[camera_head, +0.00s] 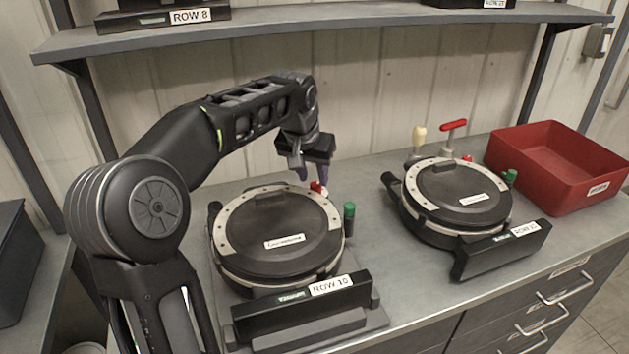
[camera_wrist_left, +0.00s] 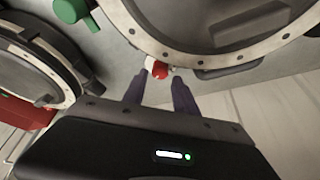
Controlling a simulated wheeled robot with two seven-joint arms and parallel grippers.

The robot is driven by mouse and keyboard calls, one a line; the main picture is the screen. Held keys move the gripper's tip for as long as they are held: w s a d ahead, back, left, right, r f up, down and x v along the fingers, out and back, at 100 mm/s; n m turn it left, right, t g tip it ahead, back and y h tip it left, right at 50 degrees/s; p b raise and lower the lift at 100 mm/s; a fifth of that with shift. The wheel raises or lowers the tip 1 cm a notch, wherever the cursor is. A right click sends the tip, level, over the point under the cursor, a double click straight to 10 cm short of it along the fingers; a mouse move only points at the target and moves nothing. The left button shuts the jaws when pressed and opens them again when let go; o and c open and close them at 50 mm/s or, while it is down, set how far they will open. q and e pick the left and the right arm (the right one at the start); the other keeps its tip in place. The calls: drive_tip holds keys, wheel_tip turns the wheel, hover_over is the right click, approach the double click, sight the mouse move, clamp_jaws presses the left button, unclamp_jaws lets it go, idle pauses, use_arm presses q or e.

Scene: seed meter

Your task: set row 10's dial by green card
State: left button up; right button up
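The row 10 seed meter (camera_head: 278,235) is a round black lid with a pale rim, standing behind a black front piece with a ROW 10 label (camera_head: 332,286). A small red dial part with white beside it (camera_head: 317,187) sits at its back right edge, and shows red in the left wrist view (camera_wrist_left: 160,71). My left gripper (camera_head: 311,178) points down at this part; its two purple fingers (camera_wrist_left: 160,80) are apart on either side of it, with gaps visible. A green knob (camera_head: 349,218) stands at the meter's right. I cannot make out a green card. My right gripper is not in view.
A second similar meter (camera_head: 457,196) stands to the right, with a red-handled tool (camera_head: 453,127) and a cream-knobbed one (camera_head: 419,136) behind it. A red bin (camera_head: 556,166) is at the far right. A shelf (camera_head: 330,27) runs above. Bare bench lies between the meters.

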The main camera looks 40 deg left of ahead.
use_arm(q)
drive_tip(key=shift+v, duration=2.35)
